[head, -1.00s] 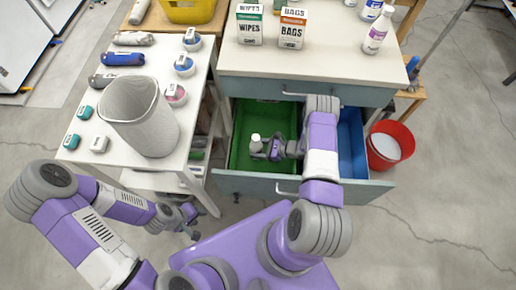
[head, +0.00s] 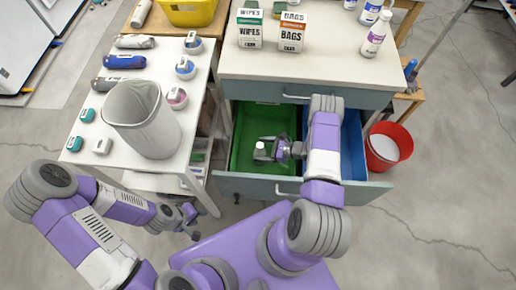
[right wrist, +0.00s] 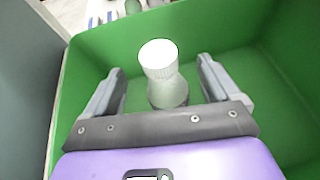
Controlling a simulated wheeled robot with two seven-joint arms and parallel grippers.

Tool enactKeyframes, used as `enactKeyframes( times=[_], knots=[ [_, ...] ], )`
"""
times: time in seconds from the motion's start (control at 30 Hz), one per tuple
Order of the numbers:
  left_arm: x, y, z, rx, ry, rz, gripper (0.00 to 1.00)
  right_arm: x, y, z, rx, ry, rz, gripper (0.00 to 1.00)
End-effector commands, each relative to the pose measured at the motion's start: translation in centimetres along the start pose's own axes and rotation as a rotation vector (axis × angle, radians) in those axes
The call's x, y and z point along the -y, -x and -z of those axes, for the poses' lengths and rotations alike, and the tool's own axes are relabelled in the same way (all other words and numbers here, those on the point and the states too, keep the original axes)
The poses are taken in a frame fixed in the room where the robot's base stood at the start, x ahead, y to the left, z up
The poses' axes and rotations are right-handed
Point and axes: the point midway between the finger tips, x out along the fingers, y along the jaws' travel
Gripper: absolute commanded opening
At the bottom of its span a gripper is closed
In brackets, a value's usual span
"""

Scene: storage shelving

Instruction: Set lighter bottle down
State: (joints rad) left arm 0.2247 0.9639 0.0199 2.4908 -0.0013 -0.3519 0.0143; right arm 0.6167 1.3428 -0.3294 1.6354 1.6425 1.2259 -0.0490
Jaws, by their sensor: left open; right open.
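A pale bottle with a white cap (head: 260,147) is in the green compartment (head: 240,162) of the open drawer. In the right wrist view the bottle (right wrist: 162,72) looks upright, but its base is partly hidden by the gripper. My right gripper (head: 266,151) is open, with one finger on each side of the bottle. Gaps show between the fingers and the bottle in the right wrist view. My left gripper (head: 191,222) is open and empty, low beside the white side table.
The drawer also has a blue compartment (head: 352,150), partly behind my right arm. A counter above holds a wipes box (head: 250,28), a bags box (head: 291,33) and several bottles. A grey bin (head: 150,125) stands on the side table. A red bucket (head: 385,150) is right of the drawer.

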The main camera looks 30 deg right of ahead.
Motion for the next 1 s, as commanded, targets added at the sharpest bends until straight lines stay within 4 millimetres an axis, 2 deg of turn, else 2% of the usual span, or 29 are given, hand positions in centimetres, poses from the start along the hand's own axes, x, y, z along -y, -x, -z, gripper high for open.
enactKeyframes(
  times=[0.03, 0.2, 0.4, 0.6, 1.0],
  knots=[
    [-0.2, 0.4, 0.0, 0.0, 0.0, 0.0, 0.43, 0.1, 1.6, -0.1, -0.001, -0.002, 0.006, 0.89],
    [-0.4, 1.1, -0.1, 0.001, 0.0, 0.0, 0.43, 0.1, 5.4, -0.1, 0.0, -0.001, 0.004, 0.89],
    [-0.6, 1.5, -0.1, 0.001, 0.0, 0.0, 0.43, 0.0, 8.5, 0.0, 0.0, 0.0, 0.001, 0.89],
    [-0.6, 1.6, -0.1, 0.001, 0.0, 0.0, 0.43, -0.1, 9.6, 0.1, 0.001, 0.0, -0.001, 0.89],
    [-0.6, 1.6, -0.1, 0.001, 0.0, 0.0, 0.43, -0.1, 9.6, 0.1, 0.001, 0.0, -0.001, 0.89]
  ],
)
